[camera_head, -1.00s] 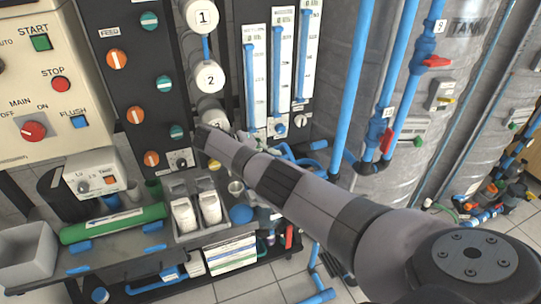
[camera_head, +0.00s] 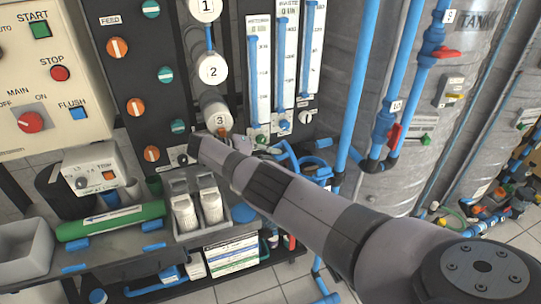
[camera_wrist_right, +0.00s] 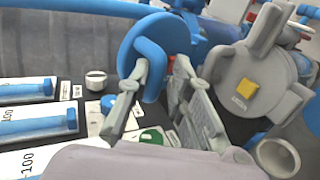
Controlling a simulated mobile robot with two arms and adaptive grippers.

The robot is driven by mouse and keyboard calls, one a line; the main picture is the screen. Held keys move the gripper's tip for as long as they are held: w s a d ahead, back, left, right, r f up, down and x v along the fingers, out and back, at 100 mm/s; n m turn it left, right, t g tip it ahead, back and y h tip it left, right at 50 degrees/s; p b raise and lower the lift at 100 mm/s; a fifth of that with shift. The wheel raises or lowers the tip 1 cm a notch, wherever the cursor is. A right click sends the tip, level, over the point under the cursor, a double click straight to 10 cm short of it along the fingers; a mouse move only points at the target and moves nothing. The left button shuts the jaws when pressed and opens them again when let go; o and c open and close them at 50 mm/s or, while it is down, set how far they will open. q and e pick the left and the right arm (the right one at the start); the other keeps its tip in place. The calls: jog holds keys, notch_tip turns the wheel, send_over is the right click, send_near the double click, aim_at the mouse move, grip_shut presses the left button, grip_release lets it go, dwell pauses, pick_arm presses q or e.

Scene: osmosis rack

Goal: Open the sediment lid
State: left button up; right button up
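My right gripper (camera_wrist_right: 160,100) shows in the wrist view with its grey fingers apart, and I see nothing clamped between them. A blue disc with a curved blue piece (camera_wrist_right: 155,40) appears behind the fingers; contact cannot be told. A grey lobed lid-like part with a yellow square (camera_wrist_right: 247,88) is to their right; its lettering is unreadable, so I cannot tell whether it is the sediment lid. In the head view my right arm ends just below the white canister marked 3 (camera_head: 214,112), with the fingertips mostly hidden. My left gripper is not in view.
Flow meters (camera_head: 285,55) stand right of the canisters. Blue pipes (camera_head: 352,90) and grey tanks (camera_head: 425,170) are further right. A grey tray (camera_head: 218,222) with white bottles sits below the arm, beside a green cylinder (camera_head: 110,222). A grey cup (camera_wrist_right: 275,158) is near the gripper.

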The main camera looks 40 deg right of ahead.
jog(key=o, duration=0.4)
jog(key=shift+s+d+f, duration=0.1)
jog(key=shift+s+f, duration=0.15)
jog(key=shift+f, duration=0.4)
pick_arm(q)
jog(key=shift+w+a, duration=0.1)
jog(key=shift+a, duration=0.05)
pick_arm(e)
jog(key=shift+r, duration=0.1)
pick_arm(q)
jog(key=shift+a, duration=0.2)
pick_arm(e)
jog(key=shift+d, duration=0.1)
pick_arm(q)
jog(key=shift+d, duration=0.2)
pick_arm(e)
jog(key=shift+w+r, duration=0.2)
jog(key=shift+r, duration=4.9)
